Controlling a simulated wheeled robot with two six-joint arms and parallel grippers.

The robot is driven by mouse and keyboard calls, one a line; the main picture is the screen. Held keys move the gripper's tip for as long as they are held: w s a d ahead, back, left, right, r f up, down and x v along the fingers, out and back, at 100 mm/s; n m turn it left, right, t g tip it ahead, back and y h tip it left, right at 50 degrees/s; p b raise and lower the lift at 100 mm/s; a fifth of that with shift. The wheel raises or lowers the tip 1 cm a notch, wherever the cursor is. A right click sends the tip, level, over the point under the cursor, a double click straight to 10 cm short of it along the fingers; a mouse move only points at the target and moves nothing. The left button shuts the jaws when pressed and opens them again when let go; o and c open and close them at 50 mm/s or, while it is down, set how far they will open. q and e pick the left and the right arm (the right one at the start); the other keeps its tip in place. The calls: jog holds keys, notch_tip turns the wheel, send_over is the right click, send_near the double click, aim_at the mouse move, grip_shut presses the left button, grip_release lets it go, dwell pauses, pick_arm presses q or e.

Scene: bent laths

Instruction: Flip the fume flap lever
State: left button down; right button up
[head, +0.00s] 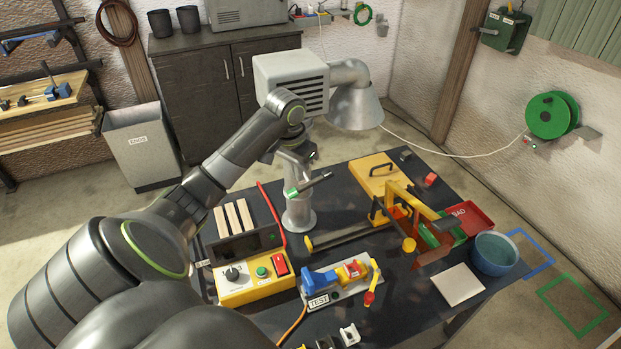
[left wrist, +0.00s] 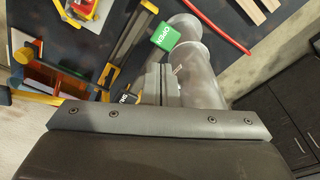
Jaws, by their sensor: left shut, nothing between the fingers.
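The fume pipe (head: 299,213) stands upright on the dark table; it also shows in the left wrist view (left wrist: 197,72). A green OPEN tag (left wrist: 164,36) is beside the pipe, and it appears as a small green patch in the head view (head: 291,193). A dark-tipped bar (head: 318,184), seemingly the flap lever, sticks out to the right of the pipe. A dark tag (left wrist: 127,98) shows partly beside my fingers. My left gripper (head: 302,160) is shut and empty, close to the pipe and lever. Contact cannot be told. My right gripper is not in view.
A grey hood (head: 356,107) hangs above the table. A yellow control box (head: 254,284), a TEST fixture (head: 338,283), a yellow-and-black machine (head: 400,205), a red BAD tray (head: 470,217) and a teal bowl (head: 494,253) crowd the table. Wood laths (head: 232,217) lie left of the pipe.

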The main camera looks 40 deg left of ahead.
aim_at(297, 190)
pick_arm(q)
notch_tip(297, 190, up, 5)
jog(key=shift+r, duration=0.1)
dwell(0.5)
jog(key=shift+s, duration=0.15)
dwell(0.3)
